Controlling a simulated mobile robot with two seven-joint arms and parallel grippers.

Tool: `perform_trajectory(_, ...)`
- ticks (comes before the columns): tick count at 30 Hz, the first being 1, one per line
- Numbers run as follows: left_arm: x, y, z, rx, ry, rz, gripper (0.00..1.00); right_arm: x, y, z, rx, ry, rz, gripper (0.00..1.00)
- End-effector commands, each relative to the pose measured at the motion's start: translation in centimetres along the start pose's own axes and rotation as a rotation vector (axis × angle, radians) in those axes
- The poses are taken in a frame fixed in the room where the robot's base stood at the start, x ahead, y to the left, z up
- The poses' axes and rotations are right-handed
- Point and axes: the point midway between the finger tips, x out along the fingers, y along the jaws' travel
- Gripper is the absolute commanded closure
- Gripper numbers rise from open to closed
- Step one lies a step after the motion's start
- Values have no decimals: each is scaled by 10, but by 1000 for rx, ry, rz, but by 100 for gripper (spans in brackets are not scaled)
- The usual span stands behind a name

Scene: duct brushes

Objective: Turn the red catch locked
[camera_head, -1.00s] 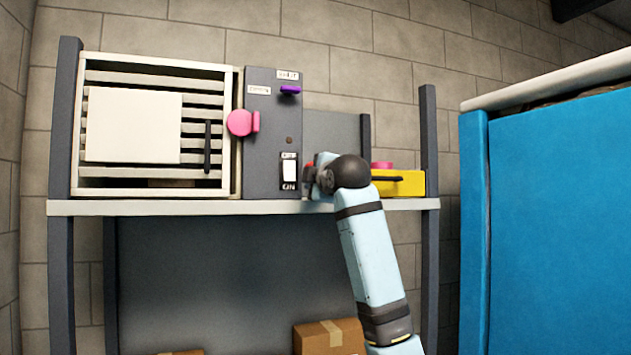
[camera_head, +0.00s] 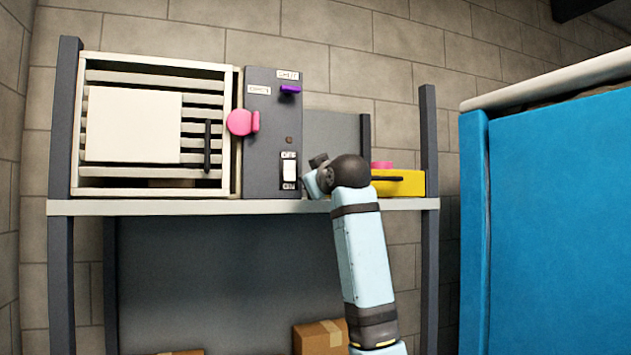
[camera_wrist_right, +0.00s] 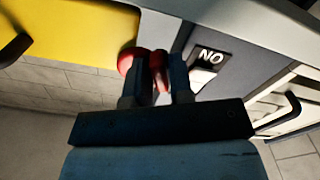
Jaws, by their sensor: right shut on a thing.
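The red catch (camera_wrist_right: 160,72) is in the right wrist view, low on the side of the grey box, with a rounded red part showing left of the fingers. My right gripper (camera_wrist_right: 161,66) is shut on it, one finger on each side. In the head view, my right arm's wrist hides the catch and the fingers, just right of the grey control box (camera_head: 262,150). Whether the catch stands locked cannot be told. My left gripper is not in view.
A black-and-white ON/OFF switch (camera_head: 289,171), a purple lever (camera_head: 290,89) and a pink knob (camera_head: 240,122) are on or beside the box. A louvred vent (camera_head: 150,72) stands left. A yellow box (camera_head: 405,184) sits close right on the shelf (camera_head: 200,207).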

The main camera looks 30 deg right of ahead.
Motion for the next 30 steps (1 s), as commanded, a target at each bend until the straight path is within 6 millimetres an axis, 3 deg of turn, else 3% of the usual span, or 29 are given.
perform_trajectory(15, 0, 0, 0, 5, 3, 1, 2, 0, -2, 1, 381, -3, -2, 100)
perform_trajectory(30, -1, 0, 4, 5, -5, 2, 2, 0, -1, 1, 477, -3, -1, 100)
